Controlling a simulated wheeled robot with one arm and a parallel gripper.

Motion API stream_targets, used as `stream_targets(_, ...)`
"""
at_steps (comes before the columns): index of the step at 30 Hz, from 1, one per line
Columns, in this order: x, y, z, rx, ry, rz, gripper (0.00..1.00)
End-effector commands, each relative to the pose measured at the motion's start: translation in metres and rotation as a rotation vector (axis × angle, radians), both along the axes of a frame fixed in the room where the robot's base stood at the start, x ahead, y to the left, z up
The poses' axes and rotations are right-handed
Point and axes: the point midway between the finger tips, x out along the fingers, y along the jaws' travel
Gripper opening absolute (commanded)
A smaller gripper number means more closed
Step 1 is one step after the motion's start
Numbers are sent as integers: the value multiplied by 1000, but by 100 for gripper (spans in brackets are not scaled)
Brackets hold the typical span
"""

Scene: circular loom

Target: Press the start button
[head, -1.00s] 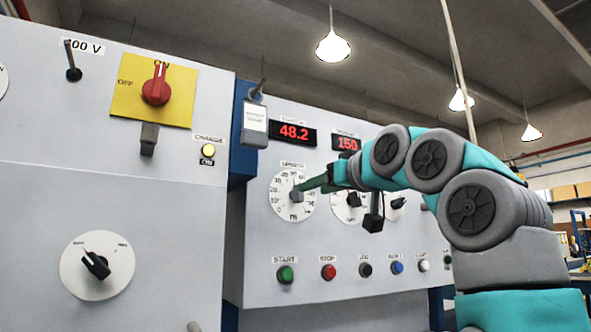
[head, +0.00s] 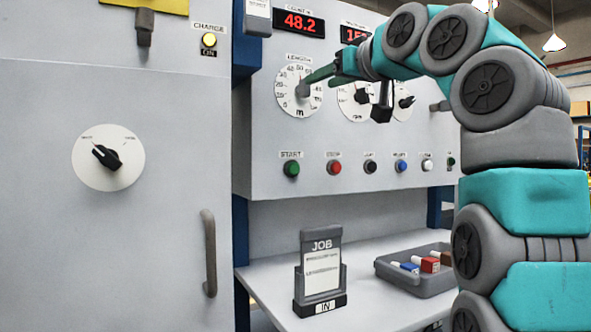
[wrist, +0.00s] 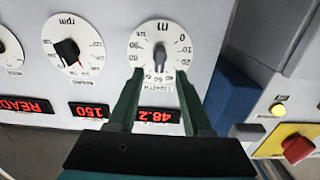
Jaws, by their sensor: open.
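The green START button (head: 291,169) is at the left end of a row of buttons on the grey panel, under its START label. It does not show in the wrist view. My gripper (head: 305,85) is up at the white LENGTH dial (head: 285,98), above the button and apart from it. In the wrist view, which is upside down, my gripper (wrist: 158,75) is open with nothing held. Its two green fingers point at the LENGTH dial (wrist: 142,42), with the dial's grey knob (wrist: 158,57) lined up between the tips. Whether they touch the knob, I cannot tell.
The red button (head: 334,167) is just right of START, with black, blue and white ones further along. Below the panel, a JOB holder (head: 320,275) and a grey tray (head: 415,285) with small blocks stand on a shelf. A door handle (head: 209,252) sticks out at the left.

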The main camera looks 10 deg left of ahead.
Motion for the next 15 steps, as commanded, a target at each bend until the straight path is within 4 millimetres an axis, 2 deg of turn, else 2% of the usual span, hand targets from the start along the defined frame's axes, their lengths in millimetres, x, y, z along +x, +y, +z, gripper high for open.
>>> stream_targets(2, 0, 0, 0, 0, 0, 0, 41)
stream_targets(12, 0, 0, 0, 0, 0, 0, 3)
stream_targets(15, 0, 0, 0, 0, 0, 0, 0)
